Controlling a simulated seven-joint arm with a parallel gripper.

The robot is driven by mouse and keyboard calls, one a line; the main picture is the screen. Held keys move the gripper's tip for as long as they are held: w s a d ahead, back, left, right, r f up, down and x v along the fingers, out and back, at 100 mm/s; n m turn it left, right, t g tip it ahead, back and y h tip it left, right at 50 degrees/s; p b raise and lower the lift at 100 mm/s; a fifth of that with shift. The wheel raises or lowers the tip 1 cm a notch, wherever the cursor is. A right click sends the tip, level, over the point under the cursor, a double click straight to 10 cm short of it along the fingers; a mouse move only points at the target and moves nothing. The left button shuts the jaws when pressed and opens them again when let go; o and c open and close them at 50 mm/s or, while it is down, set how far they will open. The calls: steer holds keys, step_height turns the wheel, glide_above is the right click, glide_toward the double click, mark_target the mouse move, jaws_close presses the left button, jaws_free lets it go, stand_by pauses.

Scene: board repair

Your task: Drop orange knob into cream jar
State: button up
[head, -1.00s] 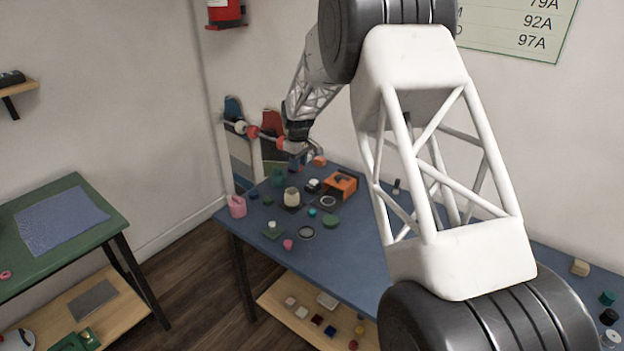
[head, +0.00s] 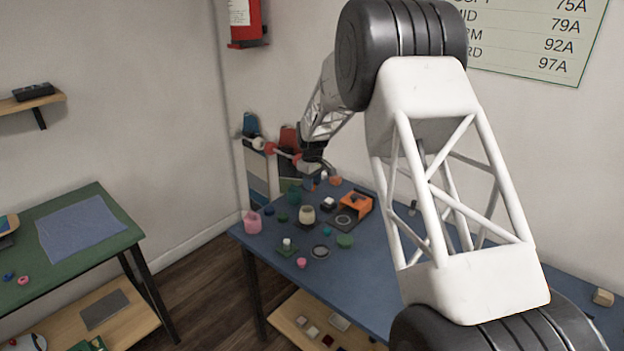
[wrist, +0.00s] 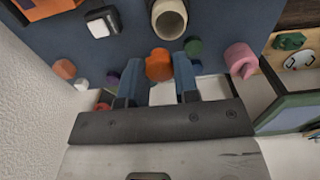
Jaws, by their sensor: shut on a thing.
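The orange knob (wrist: 158,64) is between the two blue fingertips of my gripper (wrist: 157,70) in the wrist view, and the gripper is shut on it. The cream jar (wrist: 168,20) shows just beyond the knob in the wrist view, its round open mouth facing the camera. In the head view the cream jar (head: 307,214) stands upright on the blue table. My gripper (head: 320,172) is above the far part of that table, behind the jar. The knob cannot be made out clearly in the head view.
An orange open box (head: 355,208) stands right of the jar, and a pink mug (head: 252,221) left of it. A green round piece (wrist: 194,47) and a black-and-white piece (wrist: 101,22) lie near the jar. Skateboard decks (head: 257,165) lean behind the table.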

steer(key=shift+f, duration=2)
steer(key=o, duration=1)
steer(key=shift+c, duration=0.2)
steer(key=shift+r, duration=3.9)
